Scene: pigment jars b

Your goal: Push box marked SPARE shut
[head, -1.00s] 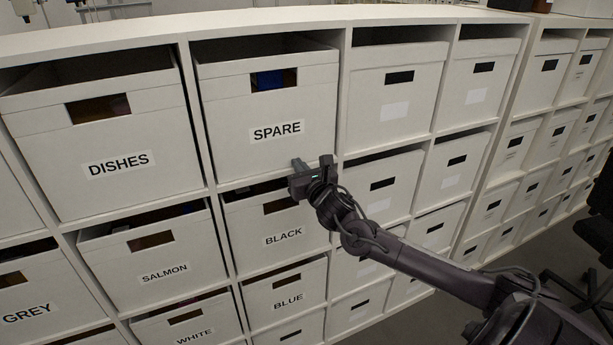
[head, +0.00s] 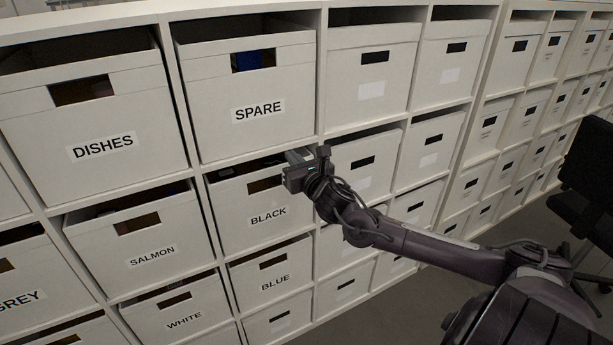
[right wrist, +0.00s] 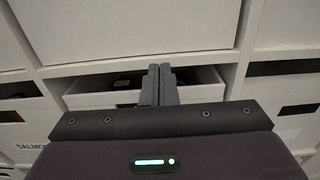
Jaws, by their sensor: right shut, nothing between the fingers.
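The box marked SPARE (head: 215,92) is a white box in the top row, right of the box marked DISHES. It has a cut-out handle hole with something blue showing behind it, and a dark gap above its front. How far it stands out is hard to tell. My right gripper (head: 298,158) is shut and empty, below SPARE's lower right corner and in front of the upper right part of the BLACK box. In the right wrist view, the shut fingers (right wrist: 160,84) are in front of the BLACK box's open top, below SPARE's front (right wrist: 130,28). My left gripper is not in view.
The white shelf unit holds the boxes DISHES (head: 60,125), SALMON (head: 115,255), BLACK (head: 235,215) and BLUE (head: 265,250), plus several with blank labels to the right. A dark chair (head: 590,180) stands at the far right. The floor before the shelf is partly clear.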

